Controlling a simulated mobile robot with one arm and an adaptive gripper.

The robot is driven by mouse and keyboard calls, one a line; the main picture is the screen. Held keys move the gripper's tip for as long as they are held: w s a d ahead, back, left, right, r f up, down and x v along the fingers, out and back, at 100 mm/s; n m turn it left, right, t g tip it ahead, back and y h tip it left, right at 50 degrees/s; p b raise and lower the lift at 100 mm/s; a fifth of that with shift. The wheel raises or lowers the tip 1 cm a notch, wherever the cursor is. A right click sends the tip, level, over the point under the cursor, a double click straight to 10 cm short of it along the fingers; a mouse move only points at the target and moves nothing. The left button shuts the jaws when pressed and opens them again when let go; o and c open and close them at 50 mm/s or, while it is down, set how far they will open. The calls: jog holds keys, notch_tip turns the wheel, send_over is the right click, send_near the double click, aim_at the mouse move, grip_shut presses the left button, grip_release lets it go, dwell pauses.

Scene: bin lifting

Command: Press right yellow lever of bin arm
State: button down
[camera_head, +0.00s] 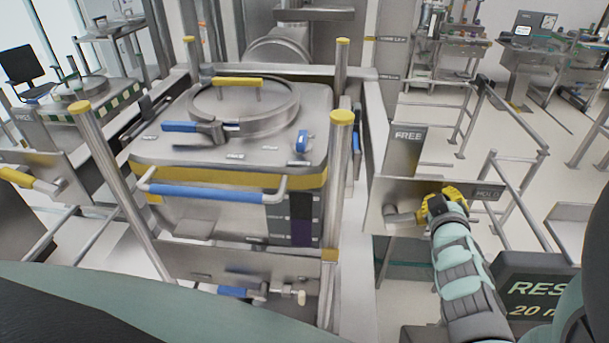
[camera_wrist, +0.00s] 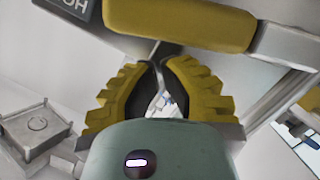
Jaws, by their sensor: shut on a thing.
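The right yellow lever shows in the wrist view as a thick yellow handle (camera_wrist: 180,22) on a metal shaft. In the head view its metal root (camera_head: 402,216) shows on the right panel, between the FREE and HOLD labels; its handle is mostly hidden by my gripper. My gripper (camera_head: 443,194) is at this lever. In the wrist view my gripper (camera_wrist: 160,62) has its yellow ribbed fingers drawn together, with the tips at the handle's lower edge. It is shut on the lever; how the tips grip it is hard to see. The bin (camera_head: 230,163) stands upright to the left.
The left yellow lever (camera_head: 18,178) sticks out from its panel at far left. Yellow-capped posts (camera_head: 341,170) stand around the bin. Metal railings (camera_head: 515,190) stand to the right of my gripper. A dark sign (camera_head: 540,288) is at lower right.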

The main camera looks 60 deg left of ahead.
dwell(0.3)
notch_tip(320, 180, up, 10)
dwell(0.6)
dwell(0.5)
